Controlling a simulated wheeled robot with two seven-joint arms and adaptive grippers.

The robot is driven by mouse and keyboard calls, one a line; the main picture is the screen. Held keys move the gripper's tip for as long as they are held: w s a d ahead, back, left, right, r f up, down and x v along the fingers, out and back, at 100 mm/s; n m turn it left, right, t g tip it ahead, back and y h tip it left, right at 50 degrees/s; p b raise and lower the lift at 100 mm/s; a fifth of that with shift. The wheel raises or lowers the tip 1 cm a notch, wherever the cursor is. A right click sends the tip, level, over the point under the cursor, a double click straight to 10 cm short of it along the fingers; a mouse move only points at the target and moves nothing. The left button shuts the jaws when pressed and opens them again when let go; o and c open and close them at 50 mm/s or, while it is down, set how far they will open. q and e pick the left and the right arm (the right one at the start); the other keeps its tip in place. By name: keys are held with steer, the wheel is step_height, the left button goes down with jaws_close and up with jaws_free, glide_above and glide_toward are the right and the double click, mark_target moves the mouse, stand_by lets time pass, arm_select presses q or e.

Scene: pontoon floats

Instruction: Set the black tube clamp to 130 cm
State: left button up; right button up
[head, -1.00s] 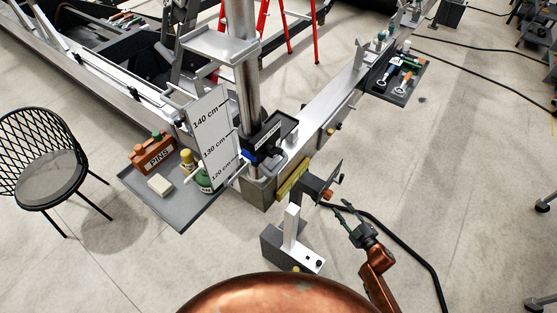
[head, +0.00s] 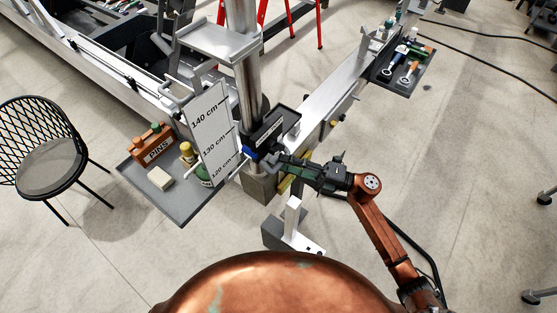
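The black tube clamp (head: 268,127) sits around the upright silver tube (head: 246,78), low down, with a pale label on its face and a blue part (head: 247,151) at its lower left. The white scale board (head: 211,120) to its left reads 140, 130 and 120 cm from top to bottom. The clamp's lower left part is level with about the 120 cm mark; an exact reading is too small to tell. My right gripper (head: 281,160) reaches in from the right, its fingertips at the clamp's lower right. Whether they touch it or are closed I cannot tell. My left gripper is out of view.
A silver bracket (head: 222,39) is higher on the tube. A tool tray (head: 397,84) is at upper right. A black chair (head: 42,145) stands far left.

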steer(key=shift+x, duration=1)
steer(key=shift+c, duration=0.3)
jaws_close()
